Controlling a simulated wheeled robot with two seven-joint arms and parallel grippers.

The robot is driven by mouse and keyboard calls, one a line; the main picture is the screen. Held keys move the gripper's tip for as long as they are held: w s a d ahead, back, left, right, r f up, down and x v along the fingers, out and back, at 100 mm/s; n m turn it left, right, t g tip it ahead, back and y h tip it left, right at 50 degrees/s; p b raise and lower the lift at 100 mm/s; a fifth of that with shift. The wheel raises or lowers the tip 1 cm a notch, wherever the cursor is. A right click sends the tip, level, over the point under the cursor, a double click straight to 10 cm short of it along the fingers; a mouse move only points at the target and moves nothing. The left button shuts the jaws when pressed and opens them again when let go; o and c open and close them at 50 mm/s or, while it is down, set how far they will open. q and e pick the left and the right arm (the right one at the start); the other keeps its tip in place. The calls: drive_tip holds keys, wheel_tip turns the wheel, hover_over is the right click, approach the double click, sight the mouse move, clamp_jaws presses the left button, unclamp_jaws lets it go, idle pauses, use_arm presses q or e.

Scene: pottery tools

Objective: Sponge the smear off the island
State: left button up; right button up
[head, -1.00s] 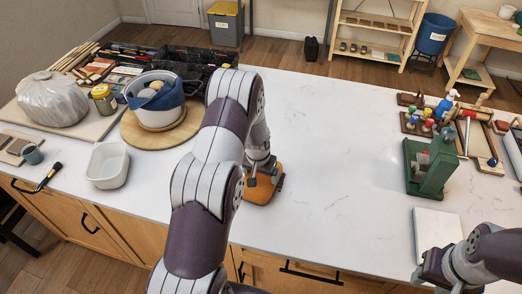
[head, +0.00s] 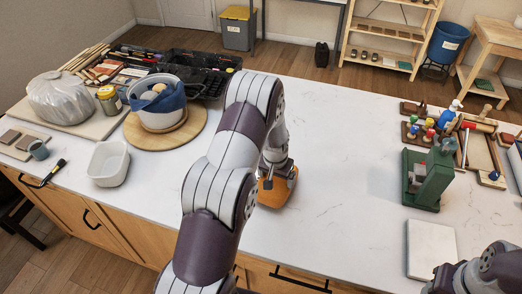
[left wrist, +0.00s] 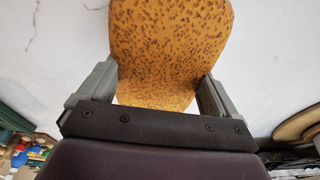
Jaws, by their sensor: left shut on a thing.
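An orange, dark-speckled sponge (head: 276,188) is at the white island top (head: 320,150), near the middle of the head view. My left gripper (head: 275,168) is shut on it from above. In the left wrist view the sponge (left wrist: 165,50) sits between the two grey fingers of the left gripper (left wrist: 155,88). I see no smear on the bare stone; the part under the sponge and behind my left arm is hidden. My right arm is at the lower right of the head view, and its fingertips are not clear.
A green press (head: 428,178) and a white slab (head: 431,248) are on the right. A white tub (head: 108,163), a round wooden board (head: 190,135) with a bucket (head: 158,108), and a dark brush (head: 52,173) are on the left. The middle right is clear.

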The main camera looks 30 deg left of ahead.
use_arm(q)
drive_tip(key=shift+s+a+r+p, duration=0.15)
drive_tip(key=shift+r+p, duration=0.1)
drive_tip(key=shift+r, duration=0.2)
drive_tip(key=shift+s+a+r+p, duration=0.1)
drive_tip(key=shift+r+p, duration=0.1)
drive_tip(key=shift+r, duration=0.55)
drive_tip(key=shift+w+d+r+p, duration=0.15)
drive_tip(key=shift+d+r+p, duration=0.05)
drive_tip(key=shift+r+p, duration=0.75)
drive_tip(key=shift+a+r+p, duration=0.15)
drive_tip(key=shift+r+p, duration=0.15)
drive_tip(key=shift+r, duration=0.4)
drive_tip(key=shift+a+f, duration=0.1)
